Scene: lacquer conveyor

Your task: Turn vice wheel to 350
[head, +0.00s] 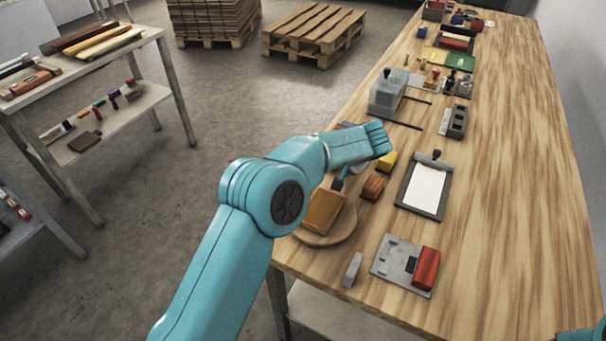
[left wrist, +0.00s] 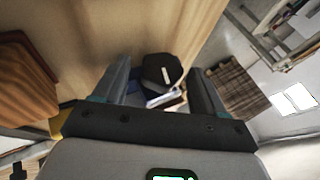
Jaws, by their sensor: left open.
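In the left wrist view, a dark faceted knob (left wrist: 163,72) with a short white mark shows between the fingers of my left gripper (left wrist: 158,80). It looks like the vice wheel, but I cannot be sure. The fingers are apart, one on each side of it in the picture; I see no clear contact. White and bluish pieces lie partly hidden below the knob. In the head view my left gripper (head: 343,180) is small and partly hidden under my forearm, above the near left part of the bench. The vice cannot be made out there. My right gripper is not in view.
On the wooden bench (head: 500,150) a brown block (head: 323,211) sits on a round board (head: 340,238) close to the arm. The bench's right side is clear.

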